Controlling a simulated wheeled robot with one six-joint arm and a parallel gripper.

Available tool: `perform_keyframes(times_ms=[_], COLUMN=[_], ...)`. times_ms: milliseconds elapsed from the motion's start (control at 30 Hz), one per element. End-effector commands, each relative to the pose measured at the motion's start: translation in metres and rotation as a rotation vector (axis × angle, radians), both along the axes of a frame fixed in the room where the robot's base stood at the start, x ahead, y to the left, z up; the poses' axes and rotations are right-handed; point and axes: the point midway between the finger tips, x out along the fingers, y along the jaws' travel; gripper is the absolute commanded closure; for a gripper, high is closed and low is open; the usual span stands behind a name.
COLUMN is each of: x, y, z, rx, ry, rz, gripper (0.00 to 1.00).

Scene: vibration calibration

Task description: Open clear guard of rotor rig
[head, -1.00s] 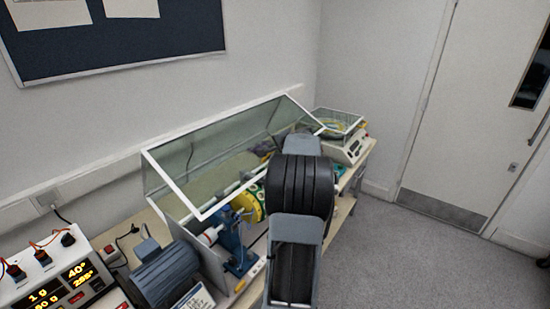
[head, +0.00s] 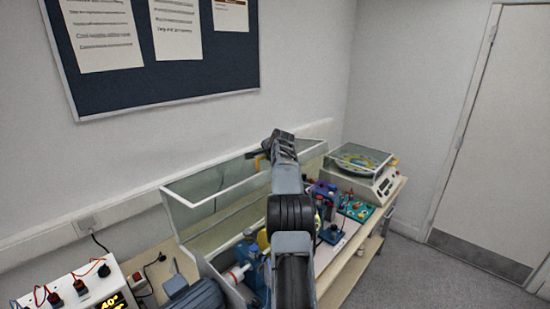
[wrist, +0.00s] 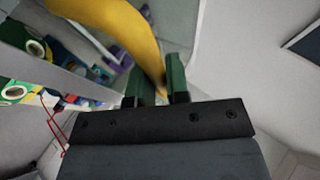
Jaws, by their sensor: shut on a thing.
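The clear guard (head: 194,197) has a thin white frame and stands over the rotor rig on the bench. Its hinged front is swung up, leaving the front side open to the rig. My gripper (head: 263,158) is at the guard's upper front edge, near the middle of its length. My arm hides the middle of the rotor rig (head: 250,265).
A grey motor (head: 195,296) and a white meter box (head: 85,292) stand at the left of the bench. A clear-lidded device (head: 375,175) stands at the right end. The wall is close behind the guard. Floor is free at the right, before the door (head: 485,150).

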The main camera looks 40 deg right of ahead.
Motion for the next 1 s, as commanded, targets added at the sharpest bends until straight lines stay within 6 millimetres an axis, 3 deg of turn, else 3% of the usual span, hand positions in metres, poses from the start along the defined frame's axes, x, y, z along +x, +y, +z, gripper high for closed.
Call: perform_keyframes(times_ms=[400,933,967,1000], x=[0.028,0.032,0.032,0.031], y=[0.009,0.011,0.011,0.011], z=[-0.001,-0.002,-0.002,-0.002], rx=[-0.003,-0.001,-0.001,0.000], ry=[0.000,0.003,0.003,0.003], rz=[0.014,0.018,0.018,0.018], gripper=[1.00,1.00,0.82,0.78])
